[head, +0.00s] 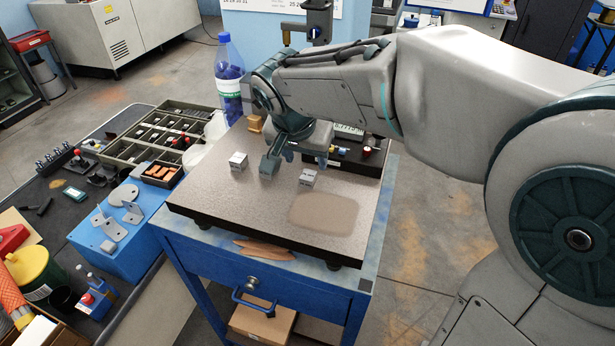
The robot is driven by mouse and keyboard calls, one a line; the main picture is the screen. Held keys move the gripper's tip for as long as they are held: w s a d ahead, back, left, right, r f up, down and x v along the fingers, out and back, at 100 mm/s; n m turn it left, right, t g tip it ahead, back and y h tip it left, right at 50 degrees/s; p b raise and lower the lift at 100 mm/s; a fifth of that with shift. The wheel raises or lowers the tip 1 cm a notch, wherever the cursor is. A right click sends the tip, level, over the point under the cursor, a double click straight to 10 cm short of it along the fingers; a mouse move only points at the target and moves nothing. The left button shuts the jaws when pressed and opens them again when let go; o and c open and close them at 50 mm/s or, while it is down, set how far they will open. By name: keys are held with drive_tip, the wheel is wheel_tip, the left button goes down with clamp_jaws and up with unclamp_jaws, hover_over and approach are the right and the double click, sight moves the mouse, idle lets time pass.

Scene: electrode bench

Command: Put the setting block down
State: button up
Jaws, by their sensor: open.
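My gripper (281,150) points down over the speckled granite plate (225,205) on the blue bench, with its teal fingers apart. A small grey-green block (268,168) stands on the plate right at the fingers, between two silver blocks. It is the likely setting block, but I cannot tell whether the fingers touch it. One silver block (238,161) stands to the left and another silver block (308,177) to the right, both apart from the gripper. The fingers hide the space just behind the middle block.
A tan patch (324,211) lies on the plate's front right, with clear plate around it. A black box with knobs (349,156) stands at the back right. A water bottle (229,78) stands behind the plate. A compartment tray (158,131) lies left.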

sight(308, 175)
drive_tip(key=shift+a+p+x, duration=0.1)
drive_tip(key=shift+p+x, duration=0.2)
drive_tip(key=shift+x, duration=1.55)
drive_tip(key=shift+a+p+x, duration=0.15)
drive_tip(key=shift+p+x, duration=0.15)
drive_tip(key=shift+x, duration=1.5)
drive_tip(key=shift+s+f, duration=0.1)
clamp_jaws()
